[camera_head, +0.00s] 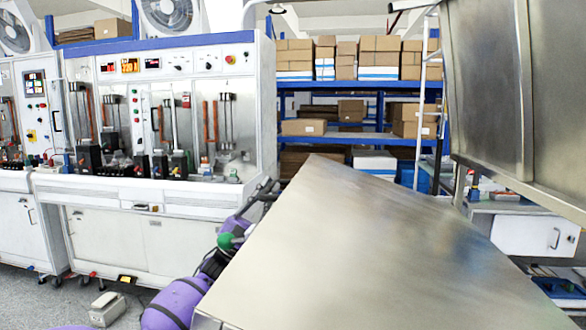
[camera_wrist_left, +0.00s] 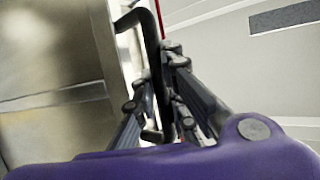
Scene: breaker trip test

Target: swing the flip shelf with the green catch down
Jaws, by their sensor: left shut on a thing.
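A large bare metal panel, the flip shelf (camera_head: 370,250), fills the lower middle of the head view and slants toward me. My left gripper (camera_head: 268,190) is at its left edge, partly hidden behind it. In the left wrist view its fingers (camera_wrist_left: 165,110) are closed around a black bent handle (camera_wrist_left: 152,40) beside a metal face. A small round green piece (camera_head: 228,241) shows by my purple wrist; I cannot tell whether it is the green catch. My right gripper is not in view.
A second metal panel (camera_head: 490,90) stands raised at the upper right. A white test bench (camera_head: 150,190) is on the left, with a small grey box (camera_head: 107,309) on the floor. Blue shelving (camera_head: 350,87) with cartons is behind. A white cabinet (camera_head: 535,233) stands at right.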

